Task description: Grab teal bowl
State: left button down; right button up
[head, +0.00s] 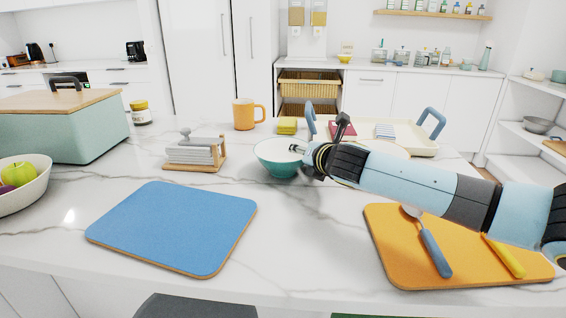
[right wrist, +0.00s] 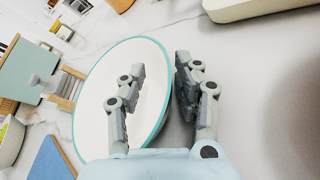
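The teal bowl (head: 276,163), white inside, stands upright on the marble counter in the middle of the head view. It fills the left middle of the right wrist view (right wrist: 95,85), where its teal rim shows. My right gripper (head: 303,149) reaches in from the right to the bowl's right edge. In the right wrist view the gripper (right wrist: 160,68) has its fingers apart. One finger shows over the bowl's inside and the other outside the rim, with the rim between them. I cannot tell whether either finger touches the bowl. My left gripper is not in view.
A napkin holder (head: 194,154) stands left of the bowl, an orange mug (head: 244,114) and yellow sponges (head: 287,126) behind it. A cream tray (head: 420,150) lies behind my right arm. A blue board (head: 175,227) and an orange board (head: 395,262) lie in front, with clear counter between.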

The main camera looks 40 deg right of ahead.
grip_shut()
jog(key=shift+r, duration=0.1)
